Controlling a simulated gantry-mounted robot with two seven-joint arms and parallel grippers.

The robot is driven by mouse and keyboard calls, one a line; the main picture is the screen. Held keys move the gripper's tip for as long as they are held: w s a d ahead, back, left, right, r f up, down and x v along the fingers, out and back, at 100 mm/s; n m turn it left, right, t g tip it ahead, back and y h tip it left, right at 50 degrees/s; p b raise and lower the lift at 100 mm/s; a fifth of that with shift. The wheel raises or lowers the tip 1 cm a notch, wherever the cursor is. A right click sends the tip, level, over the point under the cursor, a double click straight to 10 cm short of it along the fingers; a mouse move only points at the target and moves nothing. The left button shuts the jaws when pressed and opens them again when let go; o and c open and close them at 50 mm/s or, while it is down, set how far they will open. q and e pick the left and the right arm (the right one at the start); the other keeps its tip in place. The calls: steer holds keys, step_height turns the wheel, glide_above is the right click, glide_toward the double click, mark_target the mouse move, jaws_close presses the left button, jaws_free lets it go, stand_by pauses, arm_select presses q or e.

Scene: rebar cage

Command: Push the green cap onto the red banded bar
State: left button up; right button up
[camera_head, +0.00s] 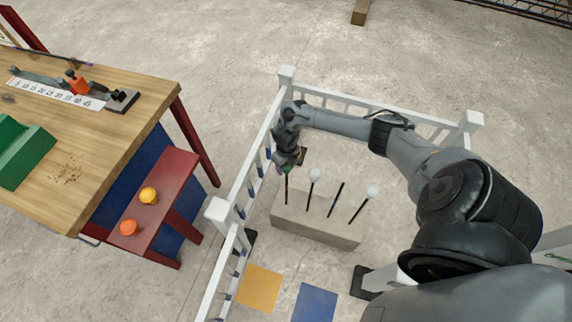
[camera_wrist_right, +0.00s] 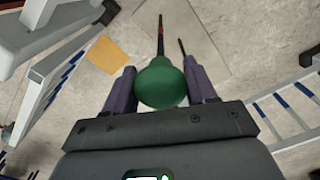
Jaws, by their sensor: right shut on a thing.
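The green cap (camera_wrist_right: 161,82) is a rounded knob held between the two purple fingers of my right gripper (camera_wrist_right: 162,88). In the head view the green cap (camera_head: 287,169) shows small under the right gripper (camera_head: 290,160), at the top of the leftmost bar. The red banded bar (camera_wrist_right: 161,35) is thin and dark with a red mark, and runs out from behind the cap in the wrist view. The cap hides the bar's near end, so I cannot tell whether it is seated or only lined up. My left gripper is not in view.
The concrete block (camera_head: 318,222) holds several upright bars, two with white caps (camera_head: 314,174). A white railing (camera_head: 243,180) stands close to the left of the gripper. A red bench (camera_head: 165,185) carries an orange cap (camera_head: 129,228) and a yellow cap (camera_head: 148,195).

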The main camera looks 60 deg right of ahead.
steer(key=shift+f+b, duration=0.3)
steer(key=shift+f, duration=0.1)
steer(key=o, duration=1.1)
steer(key=shift+r, duration=0.1)
steer(key=shift+r+p, duration=0.3)
steer(key=shift+r, duration=0.15)
step_height(320, 180, up, 9)
steer(key=p, duration=0.3)
steer(key=shift+f, duration=0.1)
steer(key=shift+r, duration=0.55)
